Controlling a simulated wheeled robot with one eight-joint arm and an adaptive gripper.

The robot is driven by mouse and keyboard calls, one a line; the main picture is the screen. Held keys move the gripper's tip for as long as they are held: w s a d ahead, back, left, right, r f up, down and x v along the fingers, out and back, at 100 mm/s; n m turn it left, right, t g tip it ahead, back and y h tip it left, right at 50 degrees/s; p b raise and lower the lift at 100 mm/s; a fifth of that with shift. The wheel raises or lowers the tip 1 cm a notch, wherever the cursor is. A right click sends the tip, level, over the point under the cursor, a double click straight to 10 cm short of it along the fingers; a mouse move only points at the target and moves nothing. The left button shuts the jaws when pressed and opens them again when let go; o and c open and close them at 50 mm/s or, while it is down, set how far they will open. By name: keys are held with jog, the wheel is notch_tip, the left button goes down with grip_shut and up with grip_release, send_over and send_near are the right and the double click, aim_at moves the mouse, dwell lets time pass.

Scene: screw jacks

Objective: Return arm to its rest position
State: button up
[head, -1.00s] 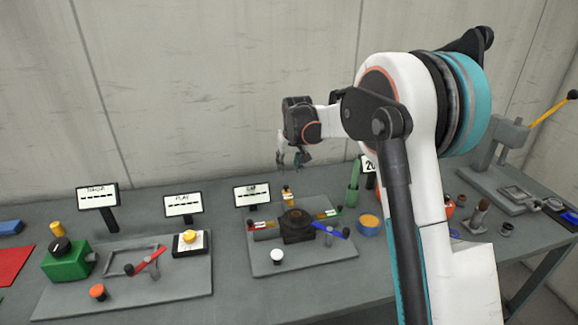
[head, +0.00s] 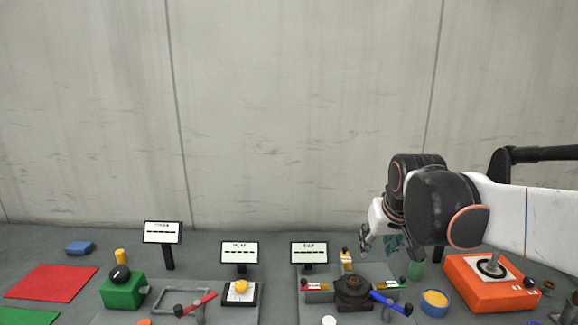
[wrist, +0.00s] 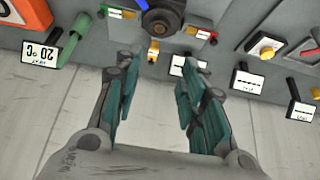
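My gripper (head: 378,243) hangs above the back of the bench at the right in the head view, in front of the wall. In the wrist view my gripper (wrist: 157,95) shows its two teal-padded fingers spread well apart, with nothing between them. The gripper is open and empty. The gripper touches nothing that I can see.
A green box (head: 122,292) with a black knob is at left, near a red mat (head: 50,283). An orange box (head: 485,285) and a yellow-filled blue bowl (head: 435,303) are at right. Space above the bench's left half is clear.

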jog(key=s+f+b, duration=0.1)
jog(key=s+f, duration=0.3)
jog(key=s, duration=0.6)
jog(key=s+f+t+b, duration=0.1)
jog(key=s+f, duration=0.2)
jog(key=s, duration=0.8)
jog(key=shift+s+f, duration=0.15)
jog(key=shift+f, duration=0.25)
